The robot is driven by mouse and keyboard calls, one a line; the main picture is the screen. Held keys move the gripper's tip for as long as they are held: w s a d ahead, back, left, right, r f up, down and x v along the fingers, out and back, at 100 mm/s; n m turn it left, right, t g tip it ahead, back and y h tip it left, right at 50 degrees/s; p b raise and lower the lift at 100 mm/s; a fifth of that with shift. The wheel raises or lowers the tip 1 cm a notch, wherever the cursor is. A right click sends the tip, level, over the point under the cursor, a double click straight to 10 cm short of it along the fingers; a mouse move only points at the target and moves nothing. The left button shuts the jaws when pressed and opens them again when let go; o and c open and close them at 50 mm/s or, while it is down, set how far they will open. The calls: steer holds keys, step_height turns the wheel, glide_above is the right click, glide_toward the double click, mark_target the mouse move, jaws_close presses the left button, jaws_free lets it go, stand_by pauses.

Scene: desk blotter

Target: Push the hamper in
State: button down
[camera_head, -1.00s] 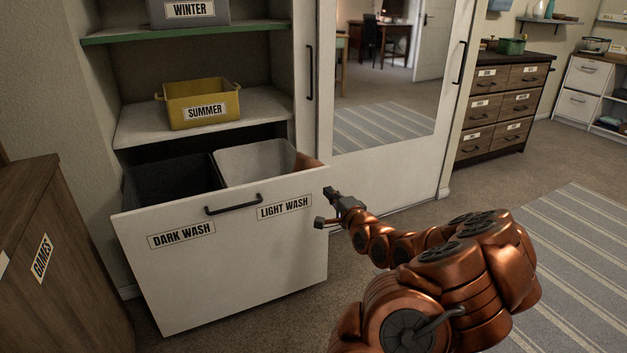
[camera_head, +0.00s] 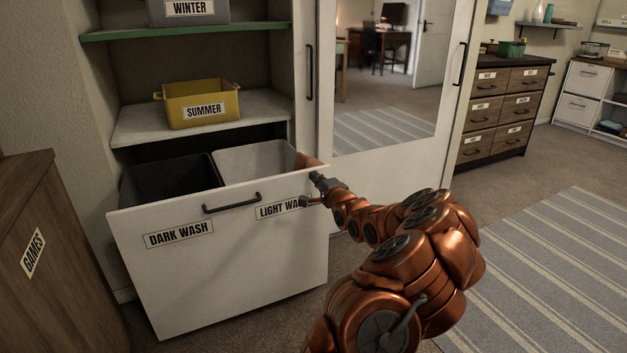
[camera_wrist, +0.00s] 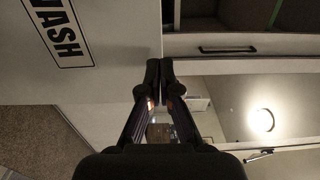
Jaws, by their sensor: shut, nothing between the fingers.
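The hamper (camera_head: 230,260) is a white pull-out front with a black bar handle (camera_head: 231,203) and the labels DARK WASH and LIGHT WASH. It stands pulled out from the cabinet, with a dark bin (camera_head: 170,182) and a light grey bin (camera_head: 255,160) behind the front. My gripper (camera_head: 312,188) is at the front's upper right, overlapping the end of the LIGHT WASH label. In the wrist view my gripper's fingers (camera_wrist: 160,68) are together and empty, close to the white front (camera_wrist: 110,25). Whether they touch it I cannot tell.
A yellow SUMMER box (camera_head: 200,103) sits on the shelf above. A mirrored white door (camera_head: 385,150) stands to the right. A wooden GAMES cabinet (camera_head: 45,260) is close on the left. A striped rug (camera_head: 550,270) covers the floor at right.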

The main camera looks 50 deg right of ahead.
steer(key=shift+b+x, duration=0.3)
steer(key=shift+x, duration=0.55)
steer(key=shift+r+p, duration=0.1)
steer(key=shift+p, duration=0.2)
